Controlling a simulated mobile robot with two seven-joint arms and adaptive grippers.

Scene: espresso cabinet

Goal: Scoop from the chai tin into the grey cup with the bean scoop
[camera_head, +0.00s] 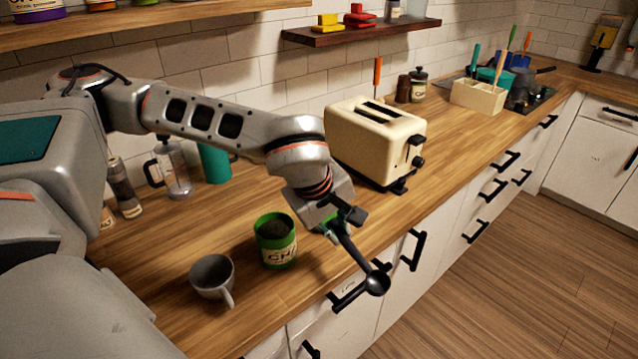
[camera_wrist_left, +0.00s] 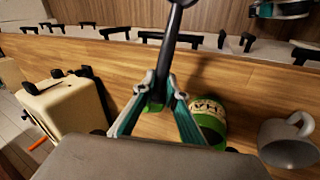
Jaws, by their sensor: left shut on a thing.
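My left gripper (camera_head: 338,222) is shut on the handle of the bean scoop (camera_head: 377,283), a dark scoop with a round bowl. The scoop slants down to the right, its bowl over the counter's front edge, apart from the tin. In the left wrist view the dark scoop handle (camera_wrist_left: 172,45) rises from between the fingertips (camera_wrist_left: 163,92). The green chai tin (camera_head: 277,247), open and upright with dark contents, stands left of the gripper; it also shows in the wrist view (camera_wrist_left: 210,117). The grey cup (camera_head: 212,274) stands upright left of the tin, its inside looking empty. My right gripper is not identifiable.
A cream toaster (camera_head: 375,138) stands behind and right of the gripper. A glass press (camera_head: 172,168), a green container (camera_head: 214,162) and a grinder (camera_head: 124,188) stand behind at the left. Black drawer handles (camera_head: 413,250) project below the counter edge. Counter (camera_head: 175,255) left of the cup is clear.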

